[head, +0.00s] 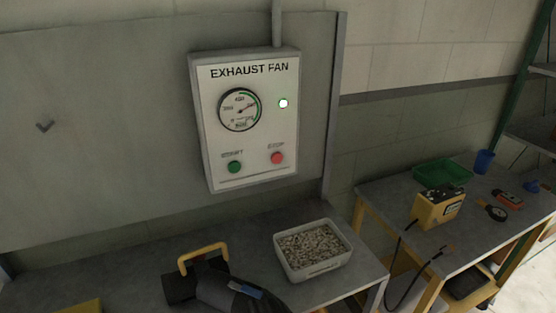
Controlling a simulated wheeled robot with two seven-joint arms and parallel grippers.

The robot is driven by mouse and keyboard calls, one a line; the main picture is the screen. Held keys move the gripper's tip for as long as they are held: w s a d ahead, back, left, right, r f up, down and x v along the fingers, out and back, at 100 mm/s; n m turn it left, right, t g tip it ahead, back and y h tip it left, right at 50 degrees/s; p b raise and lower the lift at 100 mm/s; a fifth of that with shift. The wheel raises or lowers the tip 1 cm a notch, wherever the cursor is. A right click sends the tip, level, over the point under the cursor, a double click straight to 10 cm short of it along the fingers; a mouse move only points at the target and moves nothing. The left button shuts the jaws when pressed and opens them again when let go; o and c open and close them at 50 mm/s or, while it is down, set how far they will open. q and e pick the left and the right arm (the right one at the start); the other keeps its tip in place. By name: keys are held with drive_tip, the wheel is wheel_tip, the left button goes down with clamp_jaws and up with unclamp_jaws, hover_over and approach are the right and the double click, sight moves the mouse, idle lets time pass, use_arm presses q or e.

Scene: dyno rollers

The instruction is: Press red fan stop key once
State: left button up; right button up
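The exhaust fan control box (247,119) hangs on the grey wall panel, labelled EXHAUST FAN. Its red stop key (277,158) is at the lower right of the face, under the word STOP, with nothing in front of it. The green start key (235,167) sits to its left. Above them are a round dial gauge (239,109) with a green arc and a bright white lamp (283,103). I cannot make out either gripper in the head view.
A grey tray of pale pellets (313,249) stands on the bench below the box. Left of it is a dark object with a yellow handle (203,257). On the right-hand table are a yellow device (437,209), a green tray (442,173) and a blue cup (484,161).

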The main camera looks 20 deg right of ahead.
clamp_jaws()
drive_tip(key=shift+a, duration=0.1)
idle(1.0)
